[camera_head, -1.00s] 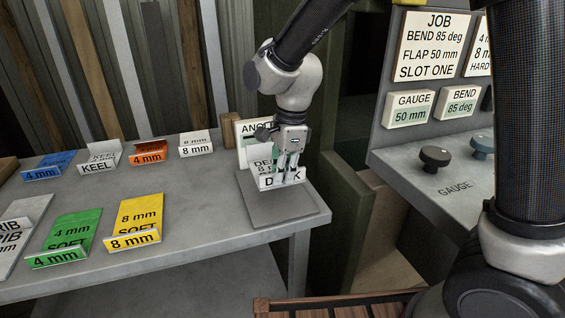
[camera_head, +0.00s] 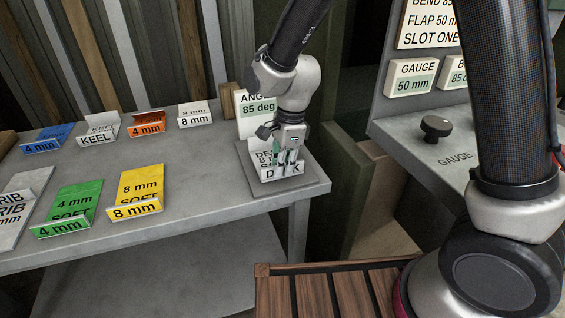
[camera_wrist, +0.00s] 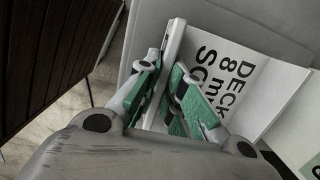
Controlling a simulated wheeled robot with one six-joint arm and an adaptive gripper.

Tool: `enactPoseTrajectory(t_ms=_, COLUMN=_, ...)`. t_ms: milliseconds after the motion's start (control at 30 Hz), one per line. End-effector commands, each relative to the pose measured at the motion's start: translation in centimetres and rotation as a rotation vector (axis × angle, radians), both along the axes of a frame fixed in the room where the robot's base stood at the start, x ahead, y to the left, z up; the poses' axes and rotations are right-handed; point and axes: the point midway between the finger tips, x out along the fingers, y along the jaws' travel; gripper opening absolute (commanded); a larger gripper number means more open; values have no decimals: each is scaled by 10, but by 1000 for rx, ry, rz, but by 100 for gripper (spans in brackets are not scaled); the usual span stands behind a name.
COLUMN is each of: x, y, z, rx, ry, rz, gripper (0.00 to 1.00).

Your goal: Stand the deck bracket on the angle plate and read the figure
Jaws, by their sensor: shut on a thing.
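The deck bracket (camera_head: 264,158) is a white bent piece marked DECK, 8 mm. It is on the grey square angle plate (camera_head: 315,183) at the right end of the bench, its lettered front flap facing me. My gripper (camera_head: 286,160) is shut on the bracket's front flap from above. In the wrist view, the green-padded fingers (camera_wrist: 168,88) pinch that flap, and the lettered face of the bracket (camera_wrist: 240,80) lies to the right. The angle readout (camera_head: 257,109) behind the plate shows 85 deg; its heading is partly hidden by my arm.
Other brackets stand on the bench: blue (camera_head: 48,139), KEEL (camera_head: 97,135), orange (camera_head: 147,124), white 8 mm (camera_head: 197,115), RIB (camera_head: 18,210), green (camera_head: 70,208) and yellow (camera_head: 138,192). A machine with a GAUGE panel reading 50 mm (camera_head: 411,78) and a knob (camera_head: 436,128) stands right.

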Motion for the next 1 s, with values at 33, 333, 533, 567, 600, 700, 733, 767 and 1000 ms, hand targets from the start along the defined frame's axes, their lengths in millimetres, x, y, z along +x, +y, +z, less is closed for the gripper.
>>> enactPoseTrajectory(t_ms=33, x=0, y=0, z=0, rx=2, ry=-2, rz=0, gripper=0)
enactPoseTrajectory(t_ms=333, x=0, y=0, z=1, rx=2, ry=-2, rz=0, gripper=35)
enactPoseTrajectory(t_ms=533, x=0, y=0, z=0, rx=0, ry=-1, rz=0, gripper=35)
enactPoseTrajectory(t_ms=567, x=0, y=0, z=0, rx=0, ry=1, rz=0, gripper=38)
enactPoseTrajectory(t_ms=600, x=0, y=0, z=0, rx=0, ry=1, rz=0, gripper=46)
enactPoseTrajectory(t_ms=700, x=0, y=0, z=0, rx=0, ry=1, rz=0, gripper=56)
enactPoseTrajectory(t_ms=733, x=0, y=0, z=0, rx=0, ry=0, rz=0, gripper=56)
enactPoseTrajectory(t_ms=767, x=0, y=0, z=0, rx=0, ry=0, rz=0, gripper=56)
enactPoseTrajectory(t_ms=1000, x=0, y=0, z=1, rx=0, ry=-1, rz=0, gripper=56)
